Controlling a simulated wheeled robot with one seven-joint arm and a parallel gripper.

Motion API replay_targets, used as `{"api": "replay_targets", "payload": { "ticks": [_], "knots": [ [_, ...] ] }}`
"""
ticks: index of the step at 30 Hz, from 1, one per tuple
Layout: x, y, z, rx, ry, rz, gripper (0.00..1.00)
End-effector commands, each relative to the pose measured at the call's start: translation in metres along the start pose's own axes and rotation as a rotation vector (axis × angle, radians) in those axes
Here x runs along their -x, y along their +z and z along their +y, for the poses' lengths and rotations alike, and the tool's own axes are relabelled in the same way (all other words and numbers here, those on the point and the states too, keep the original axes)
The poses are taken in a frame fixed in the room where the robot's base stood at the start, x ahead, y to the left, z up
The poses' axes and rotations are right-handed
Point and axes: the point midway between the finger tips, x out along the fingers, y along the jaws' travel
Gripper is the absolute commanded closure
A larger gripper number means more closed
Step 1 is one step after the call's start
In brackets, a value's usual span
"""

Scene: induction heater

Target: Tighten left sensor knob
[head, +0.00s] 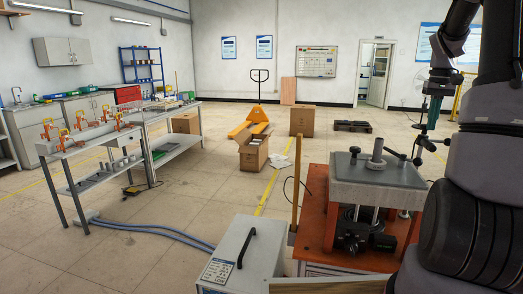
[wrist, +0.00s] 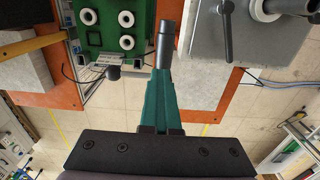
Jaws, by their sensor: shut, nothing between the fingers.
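The heater's grey top plate (head: 380,174) sits on an orange frame (head: 315,212) at the lower right of the head view. A small black knob (head: 355,150) stands on the plate, left of a grey post (head: 376,153). Black levers (head: 396,153) show at the plate's far right. In the wrist view, a round black knob (wrist: 113,73) is left of my fingers. I cannot tell which knob is the left sensor knob. My gripper (wrist: 165,38) has green fingers with dark tips, shut and empty. In the head view my gripper (head: 424,127) is above the heater's far right side.
In the wrist view, a green panel with white rings (wrist: 105,25) is at upper left, and the grey plate (wrist: 205,55) with a black handle (wrist: 226,40) is close right of the fingers. In the head view, a grey box (head: 238,262) stands left of the heater. Open floor lies beyond.

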Motion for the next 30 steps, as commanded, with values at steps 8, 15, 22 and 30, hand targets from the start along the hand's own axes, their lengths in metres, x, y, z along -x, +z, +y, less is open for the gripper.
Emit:
{"api": "replay_targets", "payload": {
  "ticks": [8,15,22,30],
  "knots": [
    [0.001,-0.001,-0.009,0.004,0.000,0.003,1.00],
    [0.001,0.003,-0.009,0.003,0.000,0.002,1.00],
    [0.005,0.007,-0.009,0.002,0.000,0.003,1.00],
    [0.037,0.007,-0.008,0.001,0.001,0.003,1.00]
  ]
}}
